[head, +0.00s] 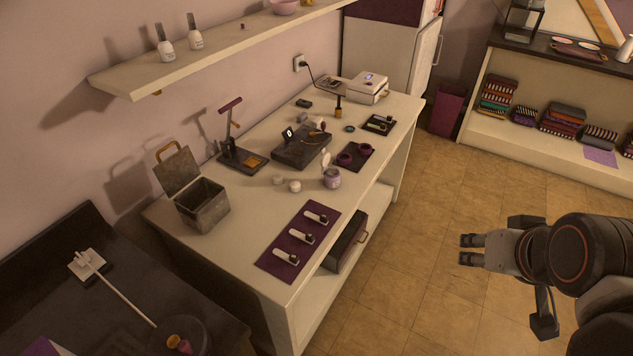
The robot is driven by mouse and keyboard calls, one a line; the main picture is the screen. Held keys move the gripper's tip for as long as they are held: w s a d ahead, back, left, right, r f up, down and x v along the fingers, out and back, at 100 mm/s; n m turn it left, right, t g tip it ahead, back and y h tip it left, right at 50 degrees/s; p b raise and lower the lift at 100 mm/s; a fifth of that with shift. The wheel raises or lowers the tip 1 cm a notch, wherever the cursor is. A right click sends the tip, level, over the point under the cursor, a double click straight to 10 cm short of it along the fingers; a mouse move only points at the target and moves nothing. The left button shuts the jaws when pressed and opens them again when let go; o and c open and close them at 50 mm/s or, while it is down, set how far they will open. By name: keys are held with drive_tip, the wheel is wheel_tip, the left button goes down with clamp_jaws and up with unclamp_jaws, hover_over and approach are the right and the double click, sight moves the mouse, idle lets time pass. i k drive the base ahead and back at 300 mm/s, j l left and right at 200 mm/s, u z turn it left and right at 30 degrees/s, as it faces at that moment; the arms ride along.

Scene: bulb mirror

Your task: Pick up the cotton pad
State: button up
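Two small pale round things lie on the white worktable, left of the jar; the nearer one (295,186) and the farther one (279,180) could be cotton pads, but they are too small to tell. My gripper (468,249) is at the right, over the tiled floor and away from the table. Its two fingers point left and are apart, with nothing between them.
The white worktable (232,255) holds a purple mat (298,240) with several nail-polish-like items, an open grey box (203,206), a dark stand (243,158) and a dark tray (300,150). A shelf (215,48) juts above. Tiled floor (420,190) is clear between table and gripper.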

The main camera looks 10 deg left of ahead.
sight(295, 186)
drive_tip(key=i+u, duration=0.1)
drive_tip(key=u, duration=0.3)
drive_tip(key=i+u, duration=0.15)
drive_tip(key=u, duration=0.2)
drive_tip(key=i+u, duration=0.1)
drive_tip(key=u, duration=0.3)
drive_tip(key=i+l+u, duration=0.2)
drive_tip(key=i+l, duration=0.3)
drive_tip(key=i+l+u, duration=0.25)
drive_tip(key=i+l, duration=0.2)
drive_tip(key=l, duration=0.1)
